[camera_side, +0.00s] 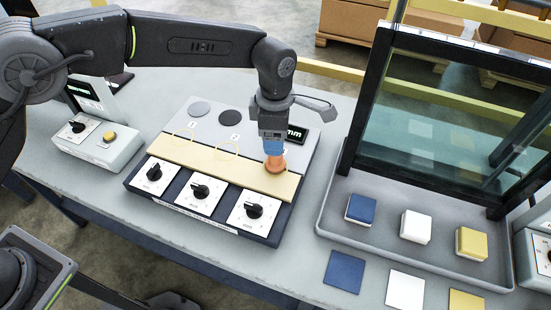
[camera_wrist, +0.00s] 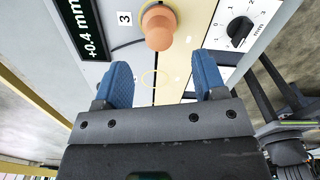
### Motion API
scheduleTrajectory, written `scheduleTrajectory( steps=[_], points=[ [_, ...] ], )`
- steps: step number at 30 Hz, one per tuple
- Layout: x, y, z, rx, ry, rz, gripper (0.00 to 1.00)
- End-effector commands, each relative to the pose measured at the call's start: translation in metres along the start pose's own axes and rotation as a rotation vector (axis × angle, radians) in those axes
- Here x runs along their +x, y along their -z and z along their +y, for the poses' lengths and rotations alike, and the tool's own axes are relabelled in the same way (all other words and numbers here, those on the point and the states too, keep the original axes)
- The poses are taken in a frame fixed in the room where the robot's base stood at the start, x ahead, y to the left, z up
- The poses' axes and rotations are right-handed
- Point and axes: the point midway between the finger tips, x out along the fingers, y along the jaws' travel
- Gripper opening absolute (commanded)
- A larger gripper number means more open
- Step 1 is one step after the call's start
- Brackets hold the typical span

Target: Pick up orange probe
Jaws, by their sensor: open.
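The orange probe (camera_side: 275,163) stands on the control box, at the right end of its cream-coloured strip. In the wrist view the probe (camera_wrist: 158,27) shows from above, near the label "3". My gripper (camera_side: 272,145) is over the box, its blue fingers close to the probe in the side view. In the wrist view the gripper (camera_wrist: 165,80) has its two blue fingers spread apart with nothing between them. The probe lies ahead of the fingertips there, and I cannot tell whether anything touches it.
The control box (camera_side: 283,200) has several black knobs and a display (camera_side: 295,135). At right a grey tray (camera_side: 340,232) holds blue, white and yellow blocks before a framed glass panel (camera_side: 430,110). Coloured squares lie in front. A smaller knob unit (camera_side: 98,145) stands at left.

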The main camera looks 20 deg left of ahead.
Motion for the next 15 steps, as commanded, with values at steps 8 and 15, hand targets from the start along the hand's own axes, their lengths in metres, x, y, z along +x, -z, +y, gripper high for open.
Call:
scheduleTrajectory(
  steps=[8,15],
  points=[
    [0.023,0.001,0.000,0.000,0.000,0.000,0.65],
    [0.058,0.002,0.001,0.001,0.001,0.001,0.65]
  ],
)
